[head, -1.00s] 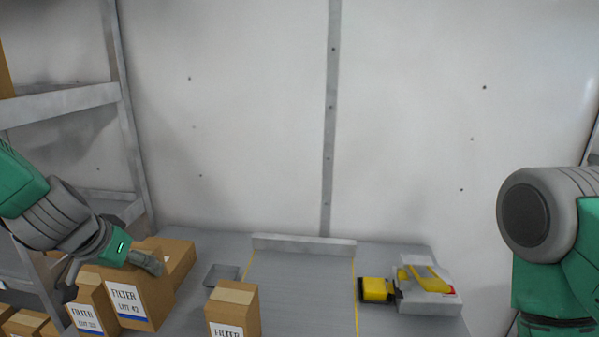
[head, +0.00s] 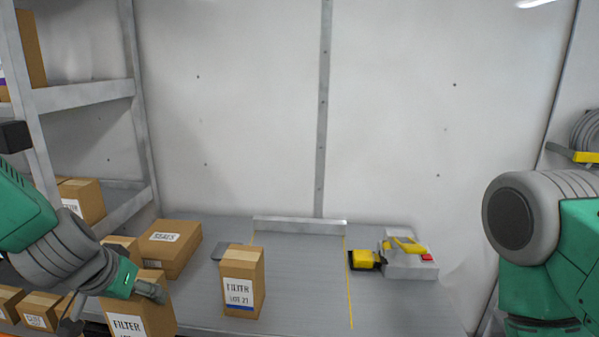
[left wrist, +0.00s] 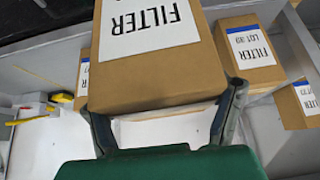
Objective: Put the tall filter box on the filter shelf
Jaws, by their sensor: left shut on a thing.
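My left gripper (head: 152,291) is shut on a tall brown filter box (head: 143,318) with a white FILTER label, at the lower left of the head view. In the left wrist view the gripper's fingers (left wrist: 162,98) stand on either side of this filter box (left wrist: 165,62). The box's lower part is cut off in the head view. A grey metal shelf rack (head: 88,94) stands at the left; I cannot tell which level is the filter shelf. My right gripper is out of view.
Another filter box (head: 243,282) stands on the grey bench (head: 300,270), with a wide SEALS box (head: 170,248) behind left. Several boxes (head: 85,199) sit on the rack. A yellow and grey device (head: 405,257) is at the bench's right. The bench middle is clear.

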